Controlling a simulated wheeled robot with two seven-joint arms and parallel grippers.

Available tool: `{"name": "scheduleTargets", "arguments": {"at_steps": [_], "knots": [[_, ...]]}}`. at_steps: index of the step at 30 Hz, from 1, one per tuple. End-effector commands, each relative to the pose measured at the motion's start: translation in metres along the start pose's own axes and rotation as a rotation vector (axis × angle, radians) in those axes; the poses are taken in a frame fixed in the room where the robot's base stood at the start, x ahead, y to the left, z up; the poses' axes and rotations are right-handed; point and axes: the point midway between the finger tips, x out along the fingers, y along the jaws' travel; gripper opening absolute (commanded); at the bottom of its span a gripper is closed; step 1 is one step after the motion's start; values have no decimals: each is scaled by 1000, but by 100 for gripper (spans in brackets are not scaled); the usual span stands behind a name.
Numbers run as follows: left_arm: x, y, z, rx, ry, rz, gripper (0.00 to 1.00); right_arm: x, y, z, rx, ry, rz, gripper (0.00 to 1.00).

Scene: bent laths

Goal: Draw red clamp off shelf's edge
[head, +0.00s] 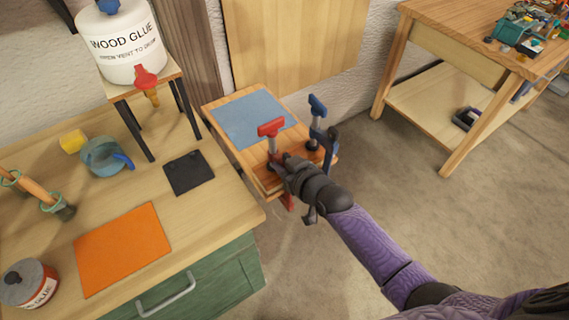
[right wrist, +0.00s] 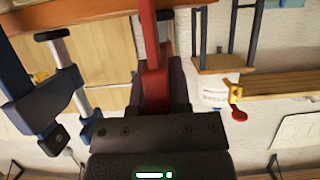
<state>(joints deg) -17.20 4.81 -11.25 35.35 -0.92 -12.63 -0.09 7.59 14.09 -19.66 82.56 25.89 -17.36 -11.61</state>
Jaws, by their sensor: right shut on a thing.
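The red clamp (head: 270,128) stands upright on the front edge of the small wooden shelf (head: 213,112), its red lower end showing below the edge. My right gripper (head: 281,167) is shut on the red clamp, reaching it from the right. In the right wrist view the clamp's red bar (right wrist: 150,50) runs down between my dark fingers. The blue clamp (head: 316,108) sits on the same shelf just right of the red one; it also shows at the left of the right wrist view (right wrist: 35,100). My left gripper is not in view.
A blue mat (head: 250,115) lies on the shelf behind the red clamp. Open floor lies to the right.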

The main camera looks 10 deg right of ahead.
Motion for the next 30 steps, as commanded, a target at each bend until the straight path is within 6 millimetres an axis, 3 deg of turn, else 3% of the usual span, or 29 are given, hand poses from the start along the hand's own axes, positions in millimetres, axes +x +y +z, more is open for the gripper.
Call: {"name": "scheduleTargets", "arguments": {"at_steps": [14,30], "knots": [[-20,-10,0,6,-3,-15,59,-30,0,15,-1,-14,-1,0],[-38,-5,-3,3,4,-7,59,-65,0,28,-1,-12,-1,0]]}}
